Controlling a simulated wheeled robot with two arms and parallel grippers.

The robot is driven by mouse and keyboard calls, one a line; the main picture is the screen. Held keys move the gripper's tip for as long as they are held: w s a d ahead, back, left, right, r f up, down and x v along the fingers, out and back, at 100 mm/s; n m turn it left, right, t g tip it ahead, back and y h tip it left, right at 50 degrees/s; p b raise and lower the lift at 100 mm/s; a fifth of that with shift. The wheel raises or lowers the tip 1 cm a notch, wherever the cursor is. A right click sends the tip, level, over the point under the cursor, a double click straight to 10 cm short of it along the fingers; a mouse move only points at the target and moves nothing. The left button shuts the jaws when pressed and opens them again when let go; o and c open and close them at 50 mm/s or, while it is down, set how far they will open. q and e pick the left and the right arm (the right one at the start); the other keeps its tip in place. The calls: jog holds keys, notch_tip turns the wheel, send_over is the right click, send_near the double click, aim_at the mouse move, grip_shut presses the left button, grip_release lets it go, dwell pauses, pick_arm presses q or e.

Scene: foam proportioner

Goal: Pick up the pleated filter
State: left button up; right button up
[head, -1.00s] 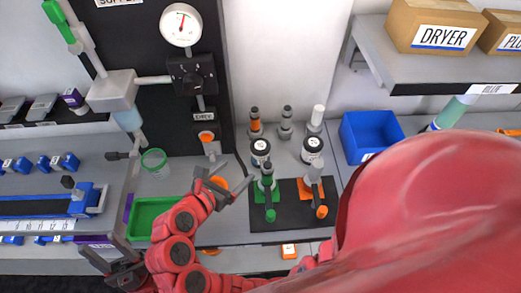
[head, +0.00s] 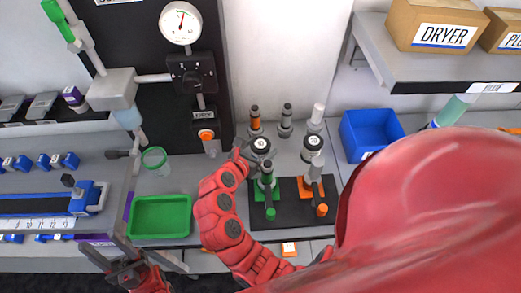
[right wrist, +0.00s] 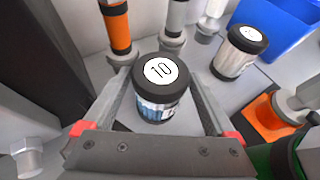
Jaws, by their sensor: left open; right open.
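A short canister with a black lid and a white label reading 10 (right wrist: 160,72) stands upright between the fingers of my right gripper (right wrist: 157,82). Its body shows blue and white bands that look like pleats. A second black-lidded canister (right wrist: 237,52) with a pale, ribbed-looking body stands behind to the right. I cannot tell for sure which one is the pleated filter. In the head view my right gripper (head: 248,153) is at the left canister (head: 261,145), partly hiding it; the other canister (head: 312,143) is clear. My left gripper (head: 132,262) is open and empty at lower left.
Several bottle-like fittings (head: 286,118) stand behind the canisters. A black mat (head: 290,215) with green and orange fittings lies in front. A blue bin (head: 370,135) is at right, a green tray (head: 160,216) at left. My red arm covers the lower right.

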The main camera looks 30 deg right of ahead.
jog(key=shift+w+d+f, duration=0.15)
jog(key=shift+d+f, duration=0.05)
jog(key=shift+d, duration=0.05)
jog(key=shift+c, duration=0.3)
jog(key=c, duration=1.2)
jog(key=shift+o, duration=0.2)
jog(key=shift+r, duration=0.15)
